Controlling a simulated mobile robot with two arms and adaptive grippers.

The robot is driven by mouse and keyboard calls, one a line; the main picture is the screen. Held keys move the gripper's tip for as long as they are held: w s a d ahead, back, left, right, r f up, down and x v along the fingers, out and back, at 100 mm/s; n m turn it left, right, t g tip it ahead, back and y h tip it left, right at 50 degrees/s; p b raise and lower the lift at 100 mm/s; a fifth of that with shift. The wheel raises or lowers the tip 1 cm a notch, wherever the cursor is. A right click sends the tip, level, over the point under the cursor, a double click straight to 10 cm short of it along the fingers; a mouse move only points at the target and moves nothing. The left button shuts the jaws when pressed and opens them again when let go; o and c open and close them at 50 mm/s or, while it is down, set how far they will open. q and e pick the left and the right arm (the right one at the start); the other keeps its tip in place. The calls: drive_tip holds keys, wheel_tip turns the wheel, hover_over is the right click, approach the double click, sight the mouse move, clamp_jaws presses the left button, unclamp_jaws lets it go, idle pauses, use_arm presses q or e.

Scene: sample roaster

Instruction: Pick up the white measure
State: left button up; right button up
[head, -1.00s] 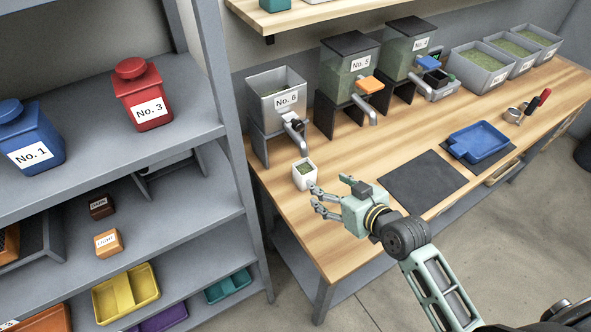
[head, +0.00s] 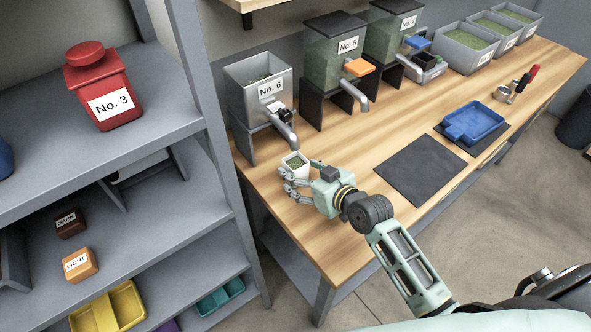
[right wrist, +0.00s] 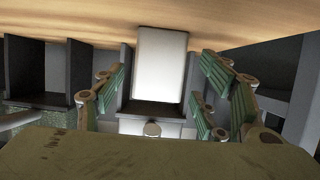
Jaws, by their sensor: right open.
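The white measure (head: 295,162) is a small square white cup with green contents, standing upright on the wooden bench below the spout of dispenser No. 6 (head: 262,92). My right gripper (head: 298,176) is open around its near side, with fingers low by the bench. In the right wrist view the white measure (right wrist: 160,62) stands between the two green-padded fingers (right wrist: 160,88), with a visible gap on each side. The lower part of the measure is partly hidden by the fingers in the head view. My left gripper is not in view.
Dispenser No. 5 (head: 337,50) and another dispenser stand behind on the bench (head: 384,128). A dark mat (head: 420,170) and a blue tray (head: 474,122) lie to the right. A grey shelf with a red No. 3 canister (head: 103,90) stands close on the left.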

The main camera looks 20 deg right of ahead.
sight(301, 171)
drive_tip(key=x, duration=0.3)
drive_tip(key=shift+w+a+f, duration=0.1)
drive_tip(key=shift+w, duration=0.3)
drive_tip(key=shift+c, duration=0.6)
drive_tip(key=c, duration=1.3)
drive_tip(key=shift+o, duration=0.2)
drive_tip(key=shift+r+p, duration=0.2)
drive_tip(key=shift+p, duration=0.15)
